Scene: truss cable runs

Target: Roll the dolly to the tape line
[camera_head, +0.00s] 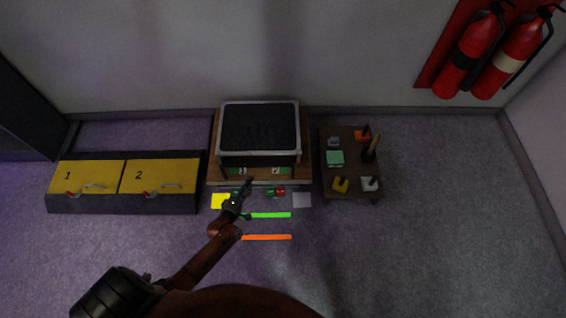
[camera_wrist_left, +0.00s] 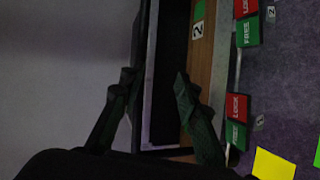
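The dolly (camera_head: 214,172) is a wooden board against the back wall, carrying a black crate with a light rim (camera_head: 260,102). Green FREE and red LOCK pedals line its front edge; a FREE pedal (camera_wrist_left: 235,134) and a LOCK pedal (camera_wrist_left: 237,107) show in the left wrist view. A green tape line (camera_head: 271,215) and an orange tape line (camera_head: 267,237) lie on the floor in front. My left gripper (camera_head: 248,182) is over the dolly's front edge. In the left wrist view its fingers (camera_wrist_left: 154,84) are apart, with the crate's side behind the gap. My right gripper is not visible.
A yellow square (camera_head: 220,201) and a grey square (camera_head: 302,200) lie before the dolly. A brown cart (camera_head: 350,190) with small items stands close on the right. Yellow-lidded boxes (camera_head: 87,177) stand on the left. Fire extinguishers (camera_head: 470,55) hang upper right. The right floor is clear.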

